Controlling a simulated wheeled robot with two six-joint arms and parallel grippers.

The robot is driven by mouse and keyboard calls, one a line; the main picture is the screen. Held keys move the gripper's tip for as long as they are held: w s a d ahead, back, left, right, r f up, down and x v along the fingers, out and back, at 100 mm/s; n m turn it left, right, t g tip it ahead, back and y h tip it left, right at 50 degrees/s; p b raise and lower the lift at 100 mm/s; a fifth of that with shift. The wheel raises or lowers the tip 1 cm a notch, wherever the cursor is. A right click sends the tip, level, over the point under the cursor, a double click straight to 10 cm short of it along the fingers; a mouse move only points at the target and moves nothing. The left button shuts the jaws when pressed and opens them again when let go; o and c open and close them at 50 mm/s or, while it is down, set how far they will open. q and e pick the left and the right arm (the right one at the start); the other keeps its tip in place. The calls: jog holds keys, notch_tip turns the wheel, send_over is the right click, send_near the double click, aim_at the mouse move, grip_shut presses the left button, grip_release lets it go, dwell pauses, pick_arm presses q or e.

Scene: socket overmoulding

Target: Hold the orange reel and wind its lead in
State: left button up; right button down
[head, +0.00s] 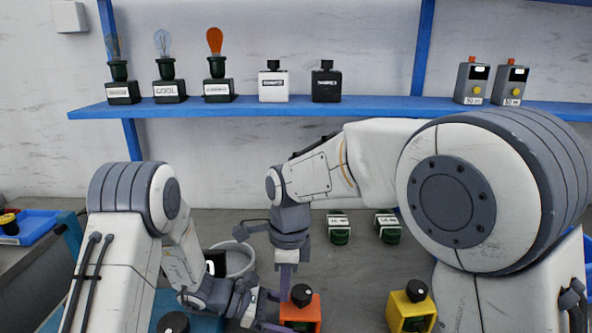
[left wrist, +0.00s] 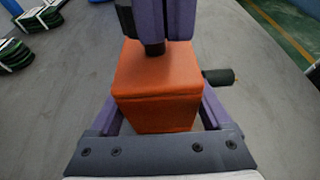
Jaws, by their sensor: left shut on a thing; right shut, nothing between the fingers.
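The orange reel (head: 300,316) is a box with a round black knob (head: 302,295) on top, standing at the bottom middle of the head view. My left gripper (head: 272,318) is shut on it from the left. In the left wrist view the orange reel (left wrist: 156,80) sits between the purple fingers. A short black stub (left wrist: 220,77) sticks out of its right side there; I cannot tell whether it is the lead's end. No lead can be made out.
A yellow box with a black knob (head: 411,312) stands to the right. The blue shelf (head: 380,105) holds bulb sockets, bottle-like blocks and grey devices.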

jog(key=shift+w+d, duration=0.1)
jog(key=shift+d, duration=0.65)
dwell(0.8)
jog(key=shift+w, duration=0.6)
jog(key=shift+a, duration=0.15)
dwell(0.5)
jog(key=shift+w+a, duration=0.1)
jog(key=shift+a, duration=0.15)
jog(key=shift+r, duration=0.25)
notch_tip(320, 180, up, 6)
jog(key=shift+f, duration=0.2)
